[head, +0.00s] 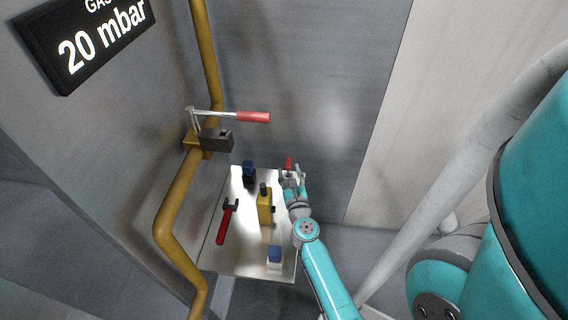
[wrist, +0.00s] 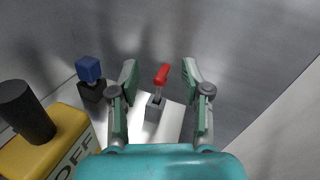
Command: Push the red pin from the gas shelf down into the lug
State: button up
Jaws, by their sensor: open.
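The red pin (wrist: 161,75) stands in a small grey block (wrist: 154,109) on the shelf; it leans slightly in the wrist view. In the head view the pin (head: 289,162) shows at the shelf's far right corner. My gripper (wrist: 159,66) is open, with one finger on each side of the pin and a gap on both sides. In the head view my gripper (head: 291,177) partly hides the grey block. A dark block (head: 216,140) sits at the valve on the yellow pipe, below the red-handled lever (head: 252,117); I cannot tell whether it is the lug.
The pale shelf (head: 222,257) also holds a yellow bottle-like object (head: 265,208), a blue-topped black block (head: 248,173), a red-handled tool (head: 224,222) and a blue-topped white block (head: 274,256). The yellow pipe (head: 178,205) runs along the left. Metal walls stand close behind.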

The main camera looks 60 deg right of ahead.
aim_at(289, 161)
jog(key=shift+w+d+f+m+g+h, duration=0.15)
jog(key=shift+w+d+f+m, duration=0.3)
jog(key=shift+w+d+f, duration=0.95)
jog(key=shift+w+d+f+m+g+h, duration=0.1)
jog(key=shift+w+d+f+m, duration=0.7)
jog(key=shift+d, duration=1.25)
jog(key=shift+w+d+f+m+g+h, duration=0.15)
jog(key=shift+w+d+f, duration=0.7)
jog(key=shift+d+f, duration=0.7)
jog(key=shift+d+r, duration=0.1)
jog(key=shift+r, duration=0.05)
jog(key=shift+c, duration=0.3)
grip_shut()
